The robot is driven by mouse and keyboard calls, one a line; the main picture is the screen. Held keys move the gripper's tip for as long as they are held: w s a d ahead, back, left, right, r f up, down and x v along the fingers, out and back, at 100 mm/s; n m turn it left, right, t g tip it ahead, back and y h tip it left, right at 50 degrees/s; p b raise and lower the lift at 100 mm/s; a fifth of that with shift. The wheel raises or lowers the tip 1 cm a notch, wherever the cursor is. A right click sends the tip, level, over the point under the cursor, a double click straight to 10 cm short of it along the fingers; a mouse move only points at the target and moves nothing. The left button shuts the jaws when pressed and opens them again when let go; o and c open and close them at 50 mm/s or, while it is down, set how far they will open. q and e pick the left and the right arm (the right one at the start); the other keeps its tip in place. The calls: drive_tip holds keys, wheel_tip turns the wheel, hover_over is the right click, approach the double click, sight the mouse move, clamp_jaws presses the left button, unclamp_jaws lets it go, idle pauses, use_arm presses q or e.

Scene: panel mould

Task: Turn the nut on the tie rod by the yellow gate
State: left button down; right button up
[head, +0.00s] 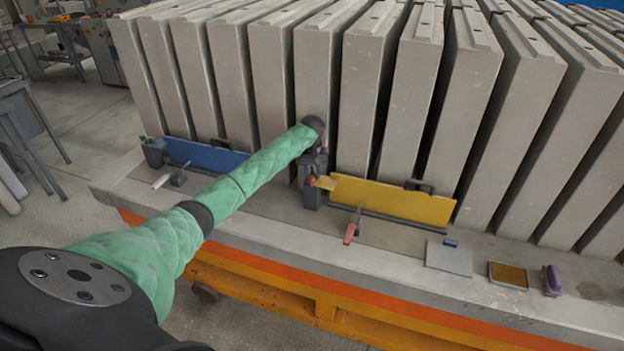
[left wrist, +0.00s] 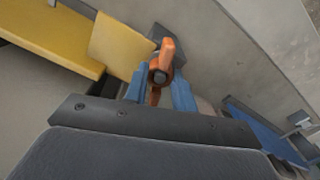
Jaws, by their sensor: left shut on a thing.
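The yellow gate (head: 395,200) lies along the foot of the grey panels in the head view. It also shows at upper left in the left wrist view (left wrist: 125,45). At its left end stands a dark block with an orange nut (head: 312,180). In the left wrist view the winged orange nut (left wrist: 167,50) sits around a dark rod end (left wrist: 158,76), between the blue fingers. My left gripper (left wrist: 160,92) is shut on the nut. In the head view my left gripper (head: 318,160) is partly hidden by my green-sleeved arm. My right gripper is not in view.
Upright grey panels (head: 375,80) stand in a close row behind. A blue gate (head: 205,157) lies to the left. On the ledge in front are a red-handled tool (head: 349,233), a flat grey plate (head: 449,258), a shallow tray (head: 490,276) and a purple-handled brush (head: 552,280).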

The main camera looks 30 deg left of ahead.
use_arm(q)
drive_tip(key=shift+n, duration=0.4)
drive_tip(key=n, duration=0.3)
drive_tip(key=shift+f, duration=0.1)
drive_tip(key=c, duration=1.1)
unclamp_jaws()
